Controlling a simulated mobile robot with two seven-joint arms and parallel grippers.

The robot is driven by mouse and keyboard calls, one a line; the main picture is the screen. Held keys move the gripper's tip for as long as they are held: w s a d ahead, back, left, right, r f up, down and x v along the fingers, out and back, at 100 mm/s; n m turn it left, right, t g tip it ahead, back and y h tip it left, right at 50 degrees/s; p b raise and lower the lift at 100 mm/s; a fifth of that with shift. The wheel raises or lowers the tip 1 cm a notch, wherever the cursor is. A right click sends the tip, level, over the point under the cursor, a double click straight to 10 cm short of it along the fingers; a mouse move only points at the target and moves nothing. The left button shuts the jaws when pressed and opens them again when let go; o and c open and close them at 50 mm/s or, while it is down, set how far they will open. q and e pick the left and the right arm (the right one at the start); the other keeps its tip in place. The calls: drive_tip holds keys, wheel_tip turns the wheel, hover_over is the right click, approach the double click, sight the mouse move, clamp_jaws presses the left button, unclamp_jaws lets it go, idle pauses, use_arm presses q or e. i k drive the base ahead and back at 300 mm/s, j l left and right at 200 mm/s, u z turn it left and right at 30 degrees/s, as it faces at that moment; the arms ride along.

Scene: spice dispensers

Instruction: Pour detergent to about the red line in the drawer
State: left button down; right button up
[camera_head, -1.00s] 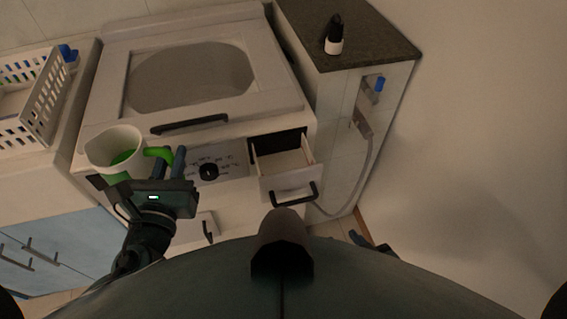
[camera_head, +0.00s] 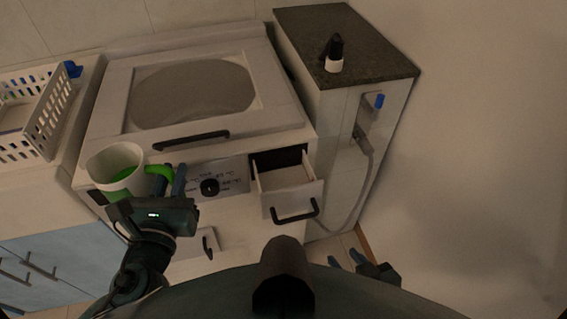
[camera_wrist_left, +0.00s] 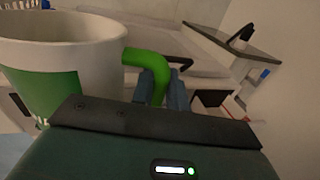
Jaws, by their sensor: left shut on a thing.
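A white cup (camera_head: 103,164) with green contents and a green handle is at the left in the head view. My left gripper (camera_head: 176,182) is shut on its green handle. The left wrist view shows the cup (camera_wrist_left: 98,50) large and roughly upright, its handle (camera_wrist_left: 150,70) between the fingers. The open drawer (camera_head: 291,199) is on the washing machine's front, to the right of the cup and apart from it. A small reddish mark shows at the drawer's right inner side. My right gripper (camera_head: 347,262) is low at the right, with two fingertips apart and nothing visible between them.
The washing machine (camera_head: 112,105) has a front handle and a dial (camera_head: 209,187) between cup and drawer. A dark-topped cabinet (camera_head: 373,48) with a small black-and-white bottle (camera_head: 334,62) and a hose stands right. A white basket (camera_head: 48,118) stands left.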

sight(293, 189)
drive_tip(key=k, duration=0.4)
drive_tip(key=k+z, duration=0.25)
drive_tip(key=z, duration=0.3)
drive_tip(key=j+z, duration=0.1)
drive_tip(key=z, duration=0.6)
drive_tip(key=k+j, duration=0.1)
drive_tip(key=j, duration=0.25)
drive_tip(key=k+j, duration=0.1)
drive_tip(key=j, duration=0.3)
drive_tip(key=k+j, duration=0.15)
drive_tip(key=j, duration=0.2)
drive_tip(key=k+j, duration=0.1)
drive_tip(key=j, duration=0.25)
drive_tip(key=i+l, duration=0.25)
drive_tip(key=i, duration=0.2)
